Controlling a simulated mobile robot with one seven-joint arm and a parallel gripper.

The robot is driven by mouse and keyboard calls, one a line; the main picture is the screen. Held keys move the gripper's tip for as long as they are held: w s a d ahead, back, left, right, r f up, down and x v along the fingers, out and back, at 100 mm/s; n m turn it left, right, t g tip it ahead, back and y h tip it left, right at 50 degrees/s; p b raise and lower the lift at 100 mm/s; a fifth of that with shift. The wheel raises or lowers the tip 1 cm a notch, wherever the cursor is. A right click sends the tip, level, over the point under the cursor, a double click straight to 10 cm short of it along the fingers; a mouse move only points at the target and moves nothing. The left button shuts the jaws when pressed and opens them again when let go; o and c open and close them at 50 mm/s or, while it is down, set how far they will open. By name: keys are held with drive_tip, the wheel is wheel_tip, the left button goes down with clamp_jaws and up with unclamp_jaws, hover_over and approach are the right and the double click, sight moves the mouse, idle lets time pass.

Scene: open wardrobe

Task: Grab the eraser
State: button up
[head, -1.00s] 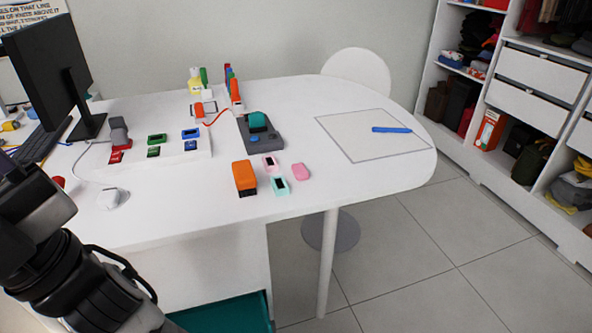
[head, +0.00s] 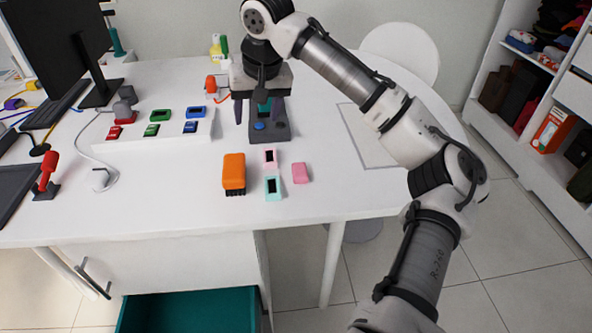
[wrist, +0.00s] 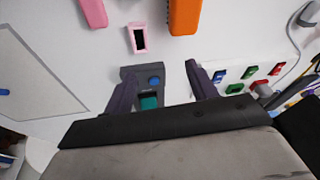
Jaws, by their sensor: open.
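A small pink rounded block (head: 300,173), which looks like an eraser, lies on the white table near its front edge. It shows at the top left edge of the wrist view (wrist: 93,12), partly cut off. My gripper (head: 260,118) is open and empty, pointing down behind the pink block and to its left, above a dark grey device (head: 283,126). In the wrist view, my two purple-grey fingers (wrist: 160,82) stand apart, with the device's blue button and teal part between them in the picture. The pink block is outside the fingers.
A pink-framed piece (head: 270,158), a mint-framed piece (head: 273,187) and an orange block (head: 234,172) lie left of the pink block. A white platform (head: 165,140) holds small coloured items. A teal drawer (head: 190,310) is open below.

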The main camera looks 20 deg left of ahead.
drive_tip(key=d+r+m+g+h, duration=0.1)
drive_tip(key=d+m+g+h, duration=0.15)
drive_tip(key=d, duration=0.55)
drive_tip(key=p, duration=0.1)
hover_over(300, 169)
drive_tip(key=shift+t, duration=0.35)
drive_tip(key=f, duration=0.7)
drive_tip(key=shift+a+f, duration=0.3)
drive_tip(key=shift+a, duration=0.05)
drive_tip(key=shift+s+d+f+p, duration=0.1)
drive_tip(key=shift+f+p, duration=0.2)
drive_tip(key=shift+f, duration=0.65)
drive_tip(key=shift+w+d+f+p, duration=0.15)
drive_tip(key=shift+f+p, duration=0.15)
drive_tip(key=shift+f, duration=0.65)
drive_tip(key=shift+s+d+f+p, duration=0.15)
drive_tip(key=shift+f+p, duration=0.15)
drive_tip(key=shift+f, duration=0.65)
drive_tip(key=c, duration=1.1)
drive_tip(key=shift+o, duration=0.2)
drive_tip(key=shift+r, duration=0.1)
